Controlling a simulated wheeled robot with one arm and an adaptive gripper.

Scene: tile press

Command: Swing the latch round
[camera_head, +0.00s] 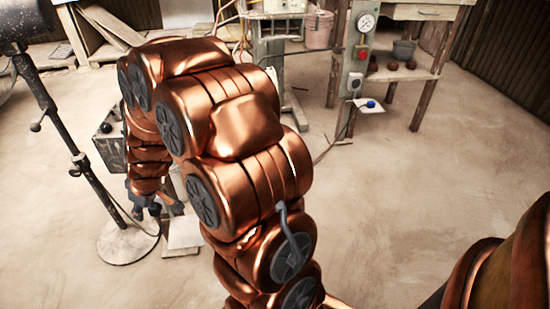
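My copper-coloured arm fills the middle of the view and bends down on the left. My gripper (152,208), dark and small, hangs at the arm's end at lower left. Its fingers are too small and dark to show whether they are open or shut. A dark grey box (110,146) is partly hidden behind my arm, just above and left of the gripper. I cannot make out a latch anywhere; it may be hidden by my arm or too small to see. I cannot tell whether the gripper touches anything.
A black stand (88,165) with a round pale base (127,244) stands at left, close to the gripper. A pressure gauge (366,23) is on a post at the back right, beside a wooden table (424,72).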

